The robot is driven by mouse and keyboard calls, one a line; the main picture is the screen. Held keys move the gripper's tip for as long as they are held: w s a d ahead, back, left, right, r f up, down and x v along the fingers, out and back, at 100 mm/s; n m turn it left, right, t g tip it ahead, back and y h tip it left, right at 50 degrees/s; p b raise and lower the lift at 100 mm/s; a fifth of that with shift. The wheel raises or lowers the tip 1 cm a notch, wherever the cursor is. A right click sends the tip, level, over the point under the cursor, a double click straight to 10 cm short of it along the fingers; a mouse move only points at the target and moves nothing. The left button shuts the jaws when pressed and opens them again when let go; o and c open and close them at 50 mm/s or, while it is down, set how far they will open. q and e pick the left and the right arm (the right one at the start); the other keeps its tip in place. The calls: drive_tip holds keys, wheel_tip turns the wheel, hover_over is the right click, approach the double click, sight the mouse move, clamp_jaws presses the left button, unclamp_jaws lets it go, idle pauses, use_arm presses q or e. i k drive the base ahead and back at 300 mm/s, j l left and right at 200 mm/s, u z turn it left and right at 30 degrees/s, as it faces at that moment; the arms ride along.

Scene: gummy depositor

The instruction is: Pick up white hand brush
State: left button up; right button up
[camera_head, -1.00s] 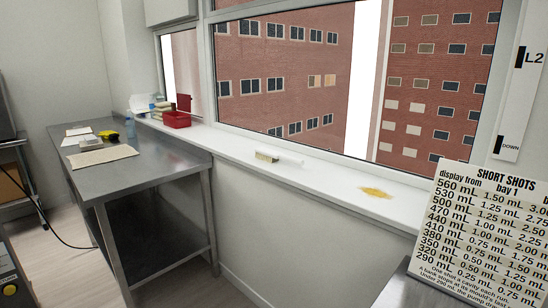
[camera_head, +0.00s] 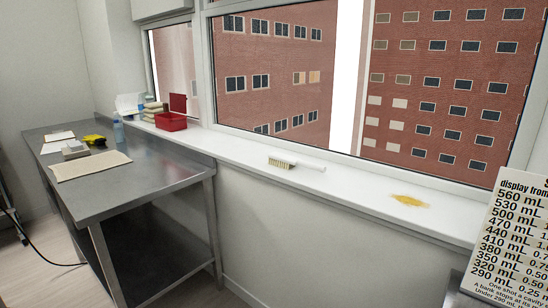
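The white hand brush (camera_head: 296,164) lies on the white window sill (camera_head: 350,185), near the middle of the view. Neither of my grippers is in view.
A yellow-brown stain (camera_head: 409,200) lies on the sill to the right. A red bin (camera_head: 171,121) stands at the sill's left. A steel table (camera_head: 105,197) holds a mat, a bottle and small items. A printed sign (camera_head: 515,245) stands at lower right.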

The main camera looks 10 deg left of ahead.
sight(283, 161)
drive_tip(key=i+j+z, duration=0.1)
drive_tip(key=i+j, duration=0.4)
drive_tip(key=i, duration=0.25)
drive_tip(key=i+j+z, duration=0.15)
drive_tip(key=i+j, duration=0.4)
drive_tip(key=i, duration=0.2)
